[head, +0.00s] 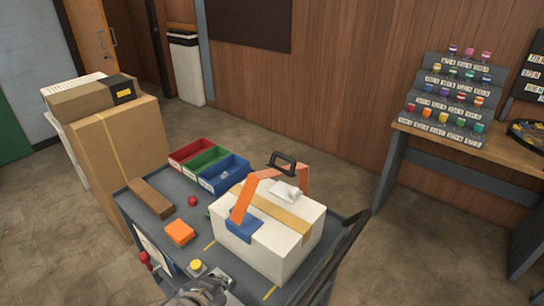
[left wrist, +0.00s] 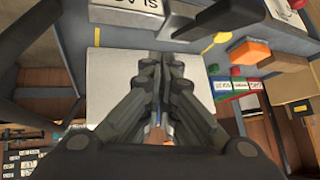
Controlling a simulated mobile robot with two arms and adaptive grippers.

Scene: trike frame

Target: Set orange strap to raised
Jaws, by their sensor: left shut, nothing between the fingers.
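The orange strap (head: 243,198) stands as an arch above the white box (head: 290,250), with a blue piece (head: 243,225) at its near left foot. The strap is not clear there. My right gripper is not in view.
The grey cart top also holds red, green and blue bins (head: 223,176), a brown block (head: 151,198), an orange block (head: 179,232), a red ball (head: 192,201) and a yellow button (head: 196,266). Tall cardboard boxes (head: 122,150) stand left. A shelf table (head: 460,140) is far right.

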